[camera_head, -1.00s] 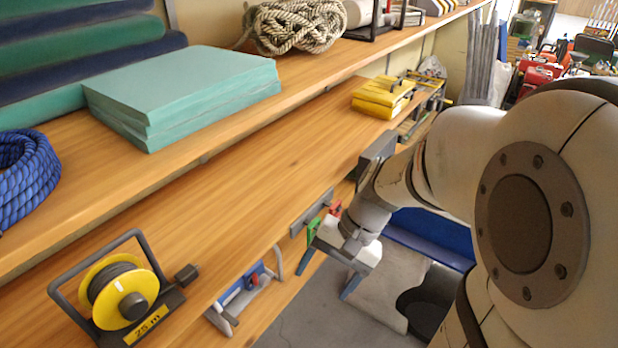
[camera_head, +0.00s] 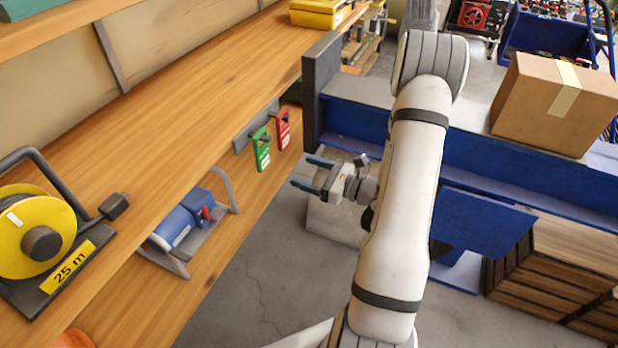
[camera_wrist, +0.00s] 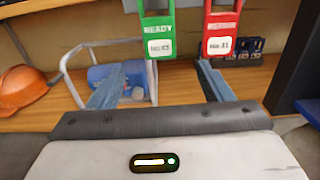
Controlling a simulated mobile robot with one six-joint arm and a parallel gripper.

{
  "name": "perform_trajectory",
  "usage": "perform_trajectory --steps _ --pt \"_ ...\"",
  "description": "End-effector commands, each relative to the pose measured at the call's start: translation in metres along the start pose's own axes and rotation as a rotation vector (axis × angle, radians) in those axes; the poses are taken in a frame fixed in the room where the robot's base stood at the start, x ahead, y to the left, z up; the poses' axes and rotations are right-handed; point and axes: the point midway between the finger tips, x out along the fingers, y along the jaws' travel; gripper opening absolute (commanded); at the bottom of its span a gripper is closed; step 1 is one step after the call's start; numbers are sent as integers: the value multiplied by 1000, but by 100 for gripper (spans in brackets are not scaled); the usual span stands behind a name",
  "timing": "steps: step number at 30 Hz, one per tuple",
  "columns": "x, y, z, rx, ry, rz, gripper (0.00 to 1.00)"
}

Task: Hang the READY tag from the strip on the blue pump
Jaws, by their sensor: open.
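The green READY tag (camera_head: 261,150) hangs from a grey strip (camera_head: 243,139) on the shelf edge, left of a red tag (camera_head: 283,130). In the wrist view the green tag (camera_wrist: 157,38) is upright with its lettering facing me. The blue pump (camera_head: 182,228) sits below on the lower shelf inside a grey tubular frame (camera_head: 229,190). It also shows behind the green tag in the wrist view (camera_wrist: 112,78), partly hidden by my left finger. My gripper (camera_head: 307,174) is open and empty, in front of the tags and apart from them.
A yellow cable reel (camera_head: 35,235) stands on the upper board at left. A dark upright panel (camera_head: 319,90) stands right of the tags, near the arm. An orange helmet (camera_wrist: 22,88) lies left of the pump.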

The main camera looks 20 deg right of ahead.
Motion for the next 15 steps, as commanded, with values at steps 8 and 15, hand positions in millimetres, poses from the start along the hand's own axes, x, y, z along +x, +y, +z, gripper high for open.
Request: perform_trajectory --steps 8,15 --pt "24 1 1 0 0 3 73" --pt "54 1 1 -2 1 5 73"
